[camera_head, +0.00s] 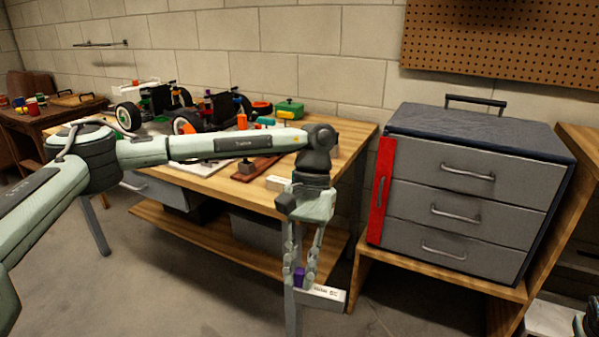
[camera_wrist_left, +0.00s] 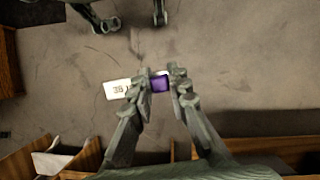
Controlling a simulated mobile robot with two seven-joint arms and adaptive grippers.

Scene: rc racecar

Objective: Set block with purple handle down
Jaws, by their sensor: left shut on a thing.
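My left gripper (camera_head: 304,272) is shut on the purple handle (camera_head: 299,277) of a white block (camera_head: 325,297) with dark lettering. It points straight down in front of the workbench and holds the block in the air over the floor. In the left wrist view the purple handle (camera_wrist_left: 160,84) sits between the fingertips of the left gripper (camera_wrist_left: 160,86). The white block (camera_wrist_left: 118,89) sticks out to the left there, its other part hidden by the fingers.
A wooden workbench (camera_head: 345,150) carries RC cars (camera_head: 215,112), a green box (camera_head: 289,110) and small parts. To the right, a grey drawer cabinet (camera_head: 480,190) with a red side bar (camera_head: 381,190) stands on a wooden shelf. Concrete floor (camera_head: 180,290) is clear at the front left.

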